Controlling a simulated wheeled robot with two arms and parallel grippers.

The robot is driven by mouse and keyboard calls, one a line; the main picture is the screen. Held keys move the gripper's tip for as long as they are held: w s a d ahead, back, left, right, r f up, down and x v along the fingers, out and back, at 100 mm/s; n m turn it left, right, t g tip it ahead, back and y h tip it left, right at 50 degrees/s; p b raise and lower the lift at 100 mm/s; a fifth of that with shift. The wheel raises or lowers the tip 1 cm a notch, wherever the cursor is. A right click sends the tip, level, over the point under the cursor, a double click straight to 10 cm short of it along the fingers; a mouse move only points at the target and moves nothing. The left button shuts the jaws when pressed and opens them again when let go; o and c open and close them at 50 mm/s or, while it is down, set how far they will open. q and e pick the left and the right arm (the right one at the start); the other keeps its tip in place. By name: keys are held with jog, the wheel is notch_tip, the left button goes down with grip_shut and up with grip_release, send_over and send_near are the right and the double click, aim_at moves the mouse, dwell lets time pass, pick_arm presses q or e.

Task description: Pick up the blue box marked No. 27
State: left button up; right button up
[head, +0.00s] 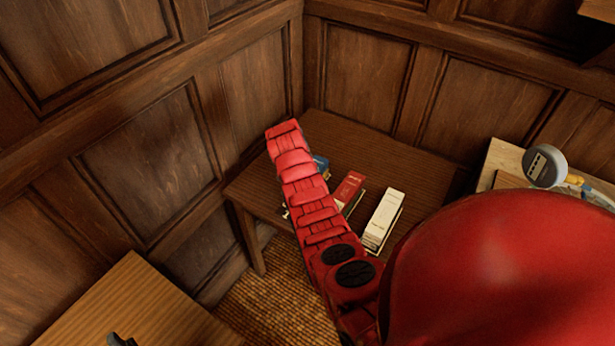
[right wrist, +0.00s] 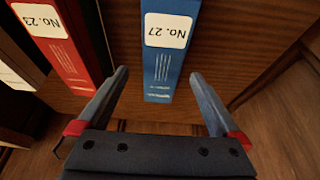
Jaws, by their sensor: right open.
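The blue box (right wrist: 168,68) carries a white label reading No. 27, upside down in the right wrist view. Its near end lies in the gap between the fingers of my right gripper (right wrist: 160,78), which is open. I cannot tell how far the fingertips are above or beside it. In the head view only a small part of the blue box (head: 321,165) shows behind my red right arm. That arm hides most of the box and the right gripper there. My left gripper is not seen.
A red box (right wrist: 62,45) marked No. 23 lies beside the blue one, with a white box (head: 384,220) farther right. They lie on a dark wooden table (head: 375,150) in a panelled corner. A lighter table (head: 140,305) is at lower left, another surface at right holds a grey round object (head: 545,166).

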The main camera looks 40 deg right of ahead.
aim_at(322, 162)
jog(key=shift+w+d+f+p, duration=0.1)
jog(key=shift+d+f+p, duration=0.15)
jog(key=shift+f+p, duration=0.25)
jog(key=shift+w+d+f, duration=0.2)
jog(key=shift+w+f, duration=0.05)
jog(key=shift+f, duration=0.3)
jog(key=shift+d+f, duration=0.1)
jog(key=shift+f, duration=0.35)
jog(key=shift+w+d+f, duration=0.15)
jog(key=shift+d+f, duration=0.15)
jog(key=shift+f, duration=0.2)
jog(key=shift+d+f, duration=0.1)
jog(key=shift+f, duration=0.3)
jog(key=shift+c, duration=0.3)
jog(key=c, duration=1.4)
grip_shut()
